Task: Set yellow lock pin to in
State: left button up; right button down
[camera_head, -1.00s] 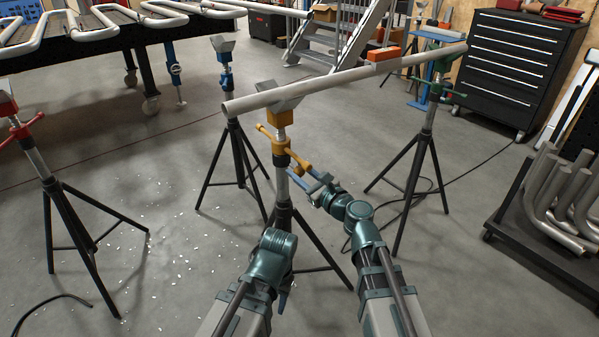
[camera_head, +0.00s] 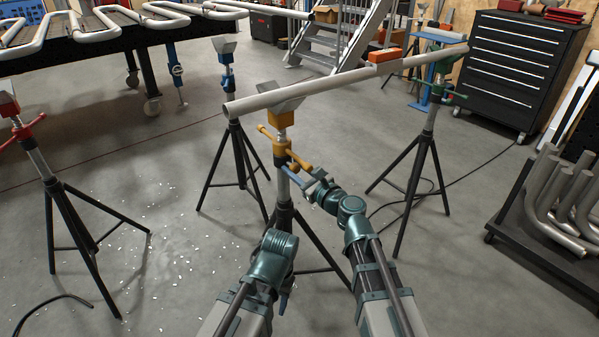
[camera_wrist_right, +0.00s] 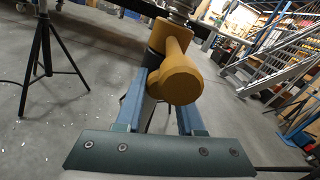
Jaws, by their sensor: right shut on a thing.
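The yellow stand has an orange-yellow head (camera_head: 284,117) under the near end of a grey pipe (camera_head: 330,85), and a yellow collar below it. A yellow lock pin (camera_head: 304,167) sticks out of the collar on the lower right; its round knob (camera_wrist_right: 183,80) fills the middle of the right wrist view. My right gripper (camera_head: 292,172) is at the collar, its blue fingers (camera_wrist_right: 160,104) shut on the lock pin. The knob hides part of the grip. My left gripper (camera_head: 284,301) is low in the head view, mostly hidden behind its own wrist, away from the stand.
The pipe runs right to a green stand (camera_head: 434,90), with an orange block (camera_head: 385,55) on it. A blue stand (camera_head: 228,85) is behind and a red stand (camera_head: 45,165) at left. A cart of bent pipes (camera_head: 545,220) stands at right. Tripod legs spread across the floor.

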jog(key=shift+w, duration=0.15)
jog(key=c, duration=0.5)
grip_release()
jog(key=shift+a, duration=0.15)
